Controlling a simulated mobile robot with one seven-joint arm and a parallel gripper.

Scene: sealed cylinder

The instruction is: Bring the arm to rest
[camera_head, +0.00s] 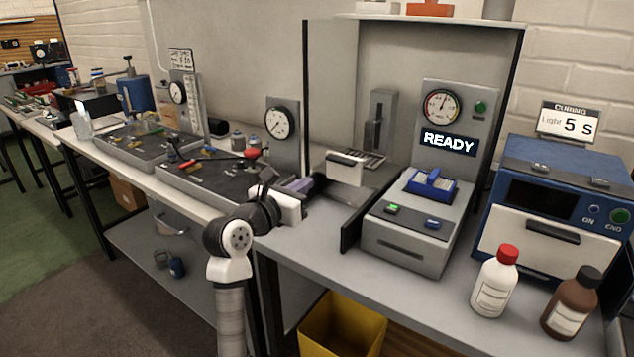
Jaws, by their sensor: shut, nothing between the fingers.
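My arm (235,240) rises from the bottom of the view and bends over the front edge of the bench. My gripper (308,190) is at the arm's far end, above the bench, just left of the dark upright panel by the grey machine. It is shut, with nothing seen in it. The arm's wrist and white hand partly hide the fingers.
A grey machine (410,240) reads READY. A blue box (560,190) stands at right, behind a red-capped white bottle (495,282) and a brown bottle (570,303). Dark trays (205,190) hold small parts at left. A yellow bin (340,325) is below the bench.

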